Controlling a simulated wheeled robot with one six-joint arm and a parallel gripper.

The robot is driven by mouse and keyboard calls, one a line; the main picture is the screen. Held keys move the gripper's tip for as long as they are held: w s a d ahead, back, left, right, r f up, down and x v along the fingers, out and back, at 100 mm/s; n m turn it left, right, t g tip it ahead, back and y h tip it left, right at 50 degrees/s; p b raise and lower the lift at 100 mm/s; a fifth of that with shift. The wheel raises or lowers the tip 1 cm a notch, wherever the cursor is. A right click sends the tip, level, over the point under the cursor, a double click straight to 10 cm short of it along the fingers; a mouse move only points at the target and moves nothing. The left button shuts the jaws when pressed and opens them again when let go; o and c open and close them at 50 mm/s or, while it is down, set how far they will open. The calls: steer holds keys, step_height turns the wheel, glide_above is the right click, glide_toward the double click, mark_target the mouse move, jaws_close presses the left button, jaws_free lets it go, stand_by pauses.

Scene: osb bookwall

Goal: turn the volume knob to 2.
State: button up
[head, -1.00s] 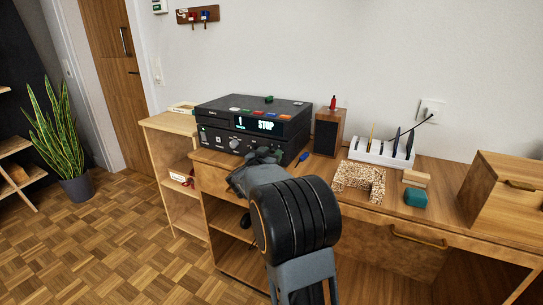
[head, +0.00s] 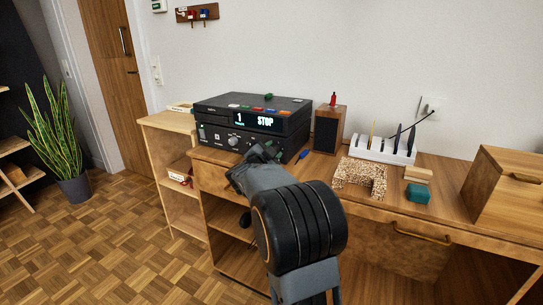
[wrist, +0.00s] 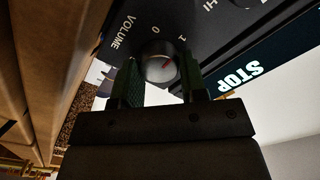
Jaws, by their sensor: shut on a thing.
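No 2 shows. My gripper (wrist: 160,82) has one green-padded finger on each side of the knob and is shut on it. In the head view my gripper (head: 262,152) is at the right part of the lower black unit's front (head: 218,138) and hides the volume knob.
A black upper unit (head: 215,111) showing "1 STOP" sits on the lower one. A wooden speaker (head: 328,130) stands to the right, with a blue object (head: 303,154) before it. A cork arch (head: 360,178), white rack (head: 381,151) and teal block (head: 417,193) are farther right.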

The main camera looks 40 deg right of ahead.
steer(key=m+b, duration=0.1)
steer(key=m, duration=0.1)
steer(key=m+b, duration=0.1)
steer(key=m, duration=0.1)
steer(key=m+b, duration=0.1)
steer(key=m, duration=0.1)
steer(key=shift+f+m+b, duration=0.25)
steer(key=shift+m+b, duration=0.05)
steer(key=shift+b, duration=0.05)
steer(key=m+b, duration=0.3)
steer(key=m, duration=0.1)
steer(key=shift+m, duration=0.4)
steer(key=o, duration=0.9)
steer(key=p+v, duration=0.3)
steer(key=v, duration=1)
steer(key=shift+s+a, duration=0.25)
steer(key=shift+a, duration=0.05)
